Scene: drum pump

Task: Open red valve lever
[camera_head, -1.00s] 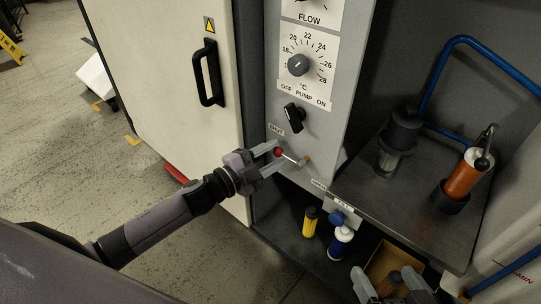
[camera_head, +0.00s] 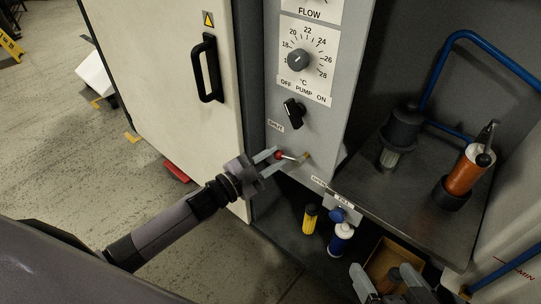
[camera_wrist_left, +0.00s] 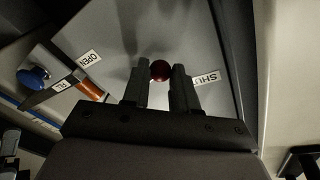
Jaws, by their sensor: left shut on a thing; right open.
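The valve lever is a thin metal rod with a red ball knob (camera_head: 279,155) at its left end, low on the grey control panel (camera_head: 330,120). Its brass pivot (camera_head: 306,156) is at the right end. My left gripper (camera_head: 272,160) is shut on the knob. In the left wrist view the red knob (camera_wrist_left: 160,70) sits between the fingertips (camera_wrist_left: 160,80), partly hidden by them. A SHUT label (camera_head: 275,126) is above the knob and an OPEN label (camera_head: 318,182) is below right of the pivot. My right gripper (camera_head: 382,280) is open and empty at the lower right.
A black pump switch (camera_head: 293,113) and a temperature dial (camera_head: 298,60) are above the lever. A blue knob (camera_head: 338,215), a yellow bottle (camera_head: 310,219) and a white-and-blue bottle (camera_head: 341,238) are below. A metal shelf (camera_head: 425,215) juts out at the right.

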